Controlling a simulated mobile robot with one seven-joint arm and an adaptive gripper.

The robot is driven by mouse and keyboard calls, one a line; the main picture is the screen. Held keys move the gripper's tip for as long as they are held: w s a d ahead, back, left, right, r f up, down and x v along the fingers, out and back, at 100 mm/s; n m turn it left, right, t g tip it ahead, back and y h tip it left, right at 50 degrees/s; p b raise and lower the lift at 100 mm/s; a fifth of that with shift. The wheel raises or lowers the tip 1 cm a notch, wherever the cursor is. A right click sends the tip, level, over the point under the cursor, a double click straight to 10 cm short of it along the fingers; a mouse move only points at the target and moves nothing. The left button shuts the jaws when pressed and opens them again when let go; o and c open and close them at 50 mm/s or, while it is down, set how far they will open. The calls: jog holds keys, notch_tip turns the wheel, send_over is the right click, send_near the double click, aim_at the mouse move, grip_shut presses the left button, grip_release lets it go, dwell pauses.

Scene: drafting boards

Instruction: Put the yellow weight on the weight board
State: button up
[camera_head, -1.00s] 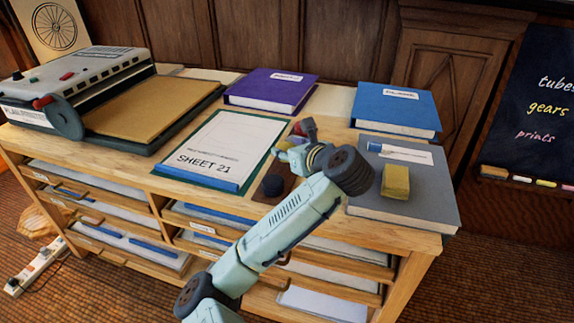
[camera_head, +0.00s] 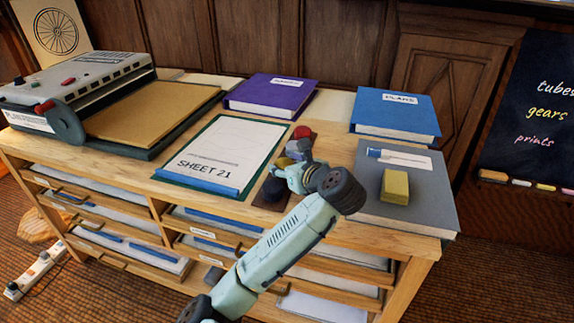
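The yellow weight (camera_head: 395,187), a small block, lies on a grey book (camera_head: 425,200) at the right of the bench top. The weight board (camera_head: 268,204) is a narrow dark brown strip right of the sheet. A red weight (camera_head: 302,132) stands at its far end, with a greyish one (camera_head: 296,150) nearer and a dark one (camera_head: 274,189) at its near end. My gripper (camera_head: 287,178) is low over the board's middle, left of and apart from the yellow weight. My wrist hides part of the board. I cannot tell whether the fingers are open or shut.
Sheet 21 (camera_head: 225,150) lies flat left of the board. A purple book (camera_head: 272,92) and a blue book (camera_head: 396,115) lie along the back. A machine (camera_head: 75,88) with a tan bed fills the left. A pale label (camera_head: 400,158) is on the grey book.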

jog(key=shift+o, duration=0.7)
jog(key=shift+r, duration=0.1)
jog(key=shift+s+d+r, duration=0.1)
jog(key=shift+s, duration=0.05)
jog(key=p+v, duration=0.4)
jog(key=v, duration=0.6)
jog(key=shift+d+r, duration=0.1)
jog(key=shift+r, duration=0.05)
jog(key=shift+s+d+r+p, duration=0.15)
jog(key=shift+s+d+p, duration=0.1)
jog(key=shift+s+p, duration=0.35)
jog(key=shift+s, duration=0.1)
